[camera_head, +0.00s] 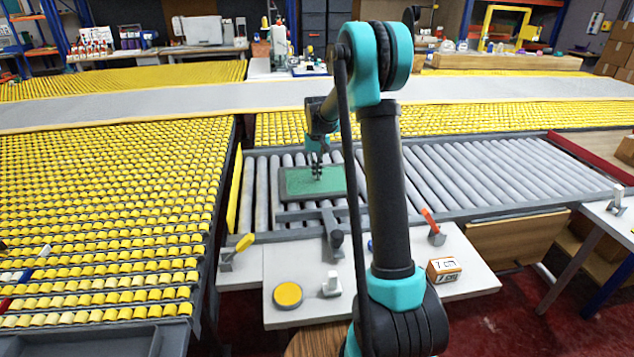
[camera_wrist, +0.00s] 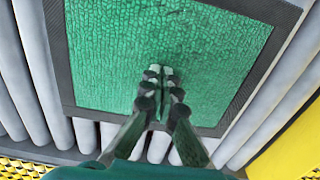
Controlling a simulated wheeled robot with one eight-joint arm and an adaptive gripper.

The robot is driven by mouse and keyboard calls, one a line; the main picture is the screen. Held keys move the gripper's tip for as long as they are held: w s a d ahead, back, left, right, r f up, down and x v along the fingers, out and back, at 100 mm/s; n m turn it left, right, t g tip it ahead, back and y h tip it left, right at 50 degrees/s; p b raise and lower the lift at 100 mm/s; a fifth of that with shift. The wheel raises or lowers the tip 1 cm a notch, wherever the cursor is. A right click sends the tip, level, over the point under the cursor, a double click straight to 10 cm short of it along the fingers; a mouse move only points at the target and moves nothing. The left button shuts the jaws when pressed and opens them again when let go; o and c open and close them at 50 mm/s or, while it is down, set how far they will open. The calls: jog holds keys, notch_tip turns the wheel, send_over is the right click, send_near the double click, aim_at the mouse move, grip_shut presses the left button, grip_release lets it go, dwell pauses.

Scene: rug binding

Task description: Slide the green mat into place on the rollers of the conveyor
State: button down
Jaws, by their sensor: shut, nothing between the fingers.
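The green mat (camera_head: 297,180) has a dark border and lies on the grey rollers (camera_head: 398,167) of the conveyor, near its left end. In the wrist view the green mat (camera_wrist: 125,45) fills most of the upper middle, with bare rollers (camera_wrist: 38,75) on both sides. My gripper (camera_head: 317,174) points down over the mat. In the wrist view my gripper (camera_wrist: 161,72) has its fingertips together over the mat's green surface, with nothing between them. I cannot tell whether the tips touch the mat. My arm hides part of the rollers in the head view.
A dark metal bar (camera_head: 310,212) stands at the conveyor's front edge beside the mat. A yellow strip (camera_head: 234,190) borders the left end. A white table (camera_head: 385,275) in front holds a yellow disc (camera_head: 288,294) and an orange-and-white box (camera_head: 443,270). Bare rollers extend right.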

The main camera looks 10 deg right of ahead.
jog(key=shift+f, duration=0.25)
jog(key=shift+w+d+r, duration=0.1)
jog(key=shift+w+d, duration=0.05)
jog(key=shift+w, duration=1.85)
jog(key=shift+w, duration=0.1)
jog(key=shift+w+d, duration=0.2)
jog(key=shift+w, duration=1.7)
jog(key=shift+w, duration=0.1)
jog(key=shift+w+f, duration=0.2)
jog(key=shift+w, duration=1.7)
